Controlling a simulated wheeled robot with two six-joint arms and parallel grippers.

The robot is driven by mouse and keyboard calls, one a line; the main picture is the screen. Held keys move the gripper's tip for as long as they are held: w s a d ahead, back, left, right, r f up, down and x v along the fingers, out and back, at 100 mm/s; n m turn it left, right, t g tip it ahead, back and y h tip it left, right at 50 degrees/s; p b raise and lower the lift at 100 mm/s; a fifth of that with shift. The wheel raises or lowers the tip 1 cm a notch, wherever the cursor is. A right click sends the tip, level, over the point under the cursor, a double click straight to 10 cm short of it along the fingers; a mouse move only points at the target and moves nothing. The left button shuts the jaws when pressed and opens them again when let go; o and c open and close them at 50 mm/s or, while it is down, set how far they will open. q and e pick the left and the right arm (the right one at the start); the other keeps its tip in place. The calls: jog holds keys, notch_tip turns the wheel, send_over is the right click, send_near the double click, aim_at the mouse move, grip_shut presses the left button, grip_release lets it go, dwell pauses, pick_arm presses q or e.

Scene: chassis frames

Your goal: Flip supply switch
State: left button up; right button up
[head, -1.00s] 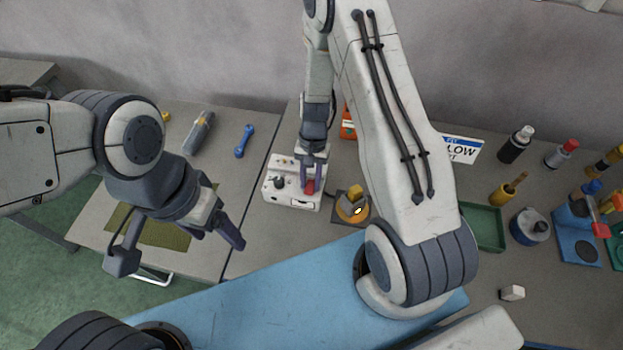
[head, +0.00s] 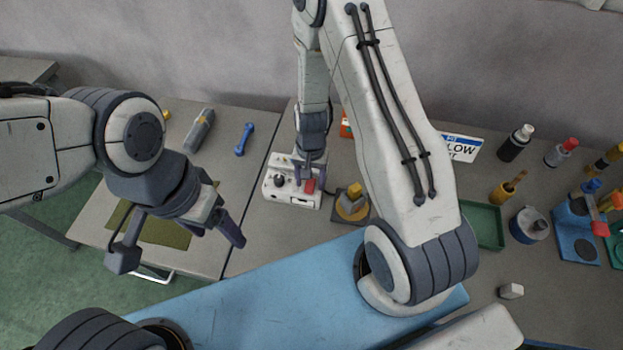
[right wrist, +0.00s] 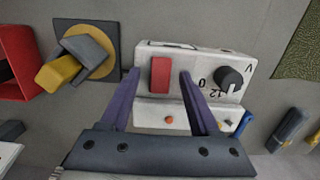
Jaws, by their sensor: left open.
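The supply is a white box (head: 275,193) on the bench, with a red switch (head: 310,186) and a black knob (head: 279,181). In the right wrist view the red switch (right wrist: 160,75) stands near the knob (right wrist: 229,77), which has marks "0", "12" and "V". My right gripper (right wrist: 159,80) is open, its two purple fingers apart on either side of the red switch, with gaps visible. It also shows over the box in the head view (head: 309,178). My left gripper (head: 218,232) is open and empty above the left table's front edge.
Right of the box is a dark square plate with a yellow disc and a grey-and-yellow block (head: 354,203). A blue wrench-like tool (head: 244,139) and a grey tool (head: 200,131) lie left. A green tray (head: 490,226) and several bottles stand right.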

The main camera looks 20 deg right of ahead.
aim_at(310, 183)
jog(key=shift+r, duration=0.1)
notch_tip(310, 183, up, 10)
jog(key=b, duration=0.1)
jog(key=shift+w+d+r+b, duration=0.15)
jog(key=shift+w+d+b, duration=0.05)
jog(key=shift+w+b, duration=0.1)
jog(key=shift+a, duration=0.1)
dwell(0.4)
jog(key=s+a+r+n+b, duration=0.3)
jog(key=s+a+n, duration=0.3)
jog(key=s, duration=0.3)
jog(key=s+a+r+n+b, duration=0.3)
jog(key=s+a+r+n, duration=0.2)
jog(key=s+n, duration=0.3)
jog(key=shift+s+a+r+t+y, duration=0.15)
jog(key=shift+s+a+t+y, duration=0.15)
jog(key=shift+s+a, duration=0.65)
jog(key=shift+d, duration=0.1)
